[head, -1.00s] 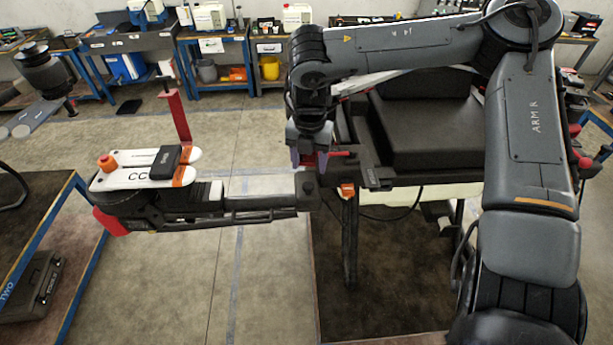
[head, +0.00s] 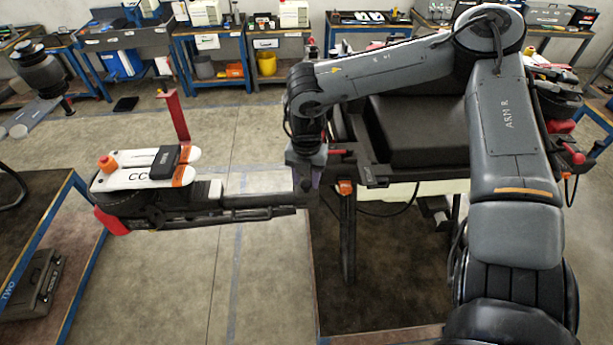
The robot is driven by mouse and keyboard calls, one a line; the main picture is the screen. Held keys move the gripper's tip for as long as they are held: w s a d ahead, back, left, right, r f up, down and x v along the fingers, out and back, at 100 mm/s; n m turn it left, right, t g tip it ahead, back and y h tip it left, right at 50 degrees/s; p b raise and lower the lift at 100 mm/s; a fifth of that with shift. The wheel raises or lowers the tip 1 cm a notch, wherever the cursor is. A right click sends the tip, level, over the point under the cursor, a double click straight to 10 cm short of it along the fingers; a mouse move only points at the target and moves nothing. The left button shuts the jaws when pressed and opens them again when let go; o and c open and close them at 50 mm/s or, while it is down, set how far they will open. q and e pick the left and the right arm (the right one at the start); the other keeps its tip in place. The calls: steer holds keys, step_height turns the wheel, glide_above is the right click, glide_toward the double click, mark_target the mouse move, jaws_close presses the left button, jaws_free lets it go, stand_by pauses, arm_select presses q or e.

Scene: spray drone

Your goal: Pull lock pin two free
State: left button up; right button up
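The drone's dark folding arm (head: 265,199) reaches left from the hinge beside the black body (head: 418,135). A red pin-like handle (head: 343,152) shows at the hinge, just right of my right gripper. I cannot tell whether it is lock pin two. My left gripper is not in view.
An orange fitting (head: 345,187) sits below the hinge. A blue-edged table (head: 50,235) stands at left. Benches line the back wall.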

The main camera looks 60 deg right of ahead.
mark_target(307, 182)
jaws_close()
steer(key=shift+r+p, duration=0.4)
steer(key=shift+r, duration=1.15)
steer(key=shift+c, duration=0.2)
jaws_free()
steer(key=o, duration=0.4)
step_height(307, 182, up, 11)
steer(key=shift+f+b, duration=0.15)
steer(key=shift+b, duration=1)
